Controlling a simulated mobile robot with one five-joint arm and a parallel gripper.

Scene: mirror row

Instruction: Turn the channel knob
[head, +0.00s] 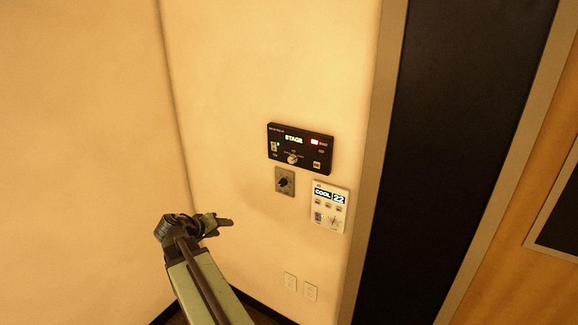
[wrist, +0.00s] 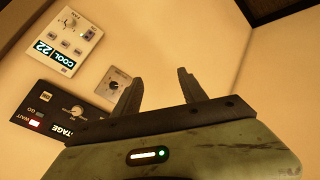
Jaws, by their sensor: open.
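A black panel (head: 315,144) on the cream wall has a lit "STAGE" display and a small round pale knob (head: 292,158) at its lower middle. The knob's label is too small to read. In the wrist view the panel (wrist: 40,118) appears upside down at lower left, with its round knob (wrist: 77,112). Below it a grey plate (head: 277,188) carries a black knob (head: 285,183); it also shows in the wrist view (wrist: 115,84). My gripper (head: 224,222) is open and empty, left of and below both knobs, apart from them. Its two fingers (wrist: 158,85) show in the wrist view.
A white thermostat (head: 329,206) reading "COOL 22" is mounted right of the grey plate. A dark doorway or panel (head: 455,140) with a frame stands to the right. A wall corner is at left. The wall around my gripper is bare.

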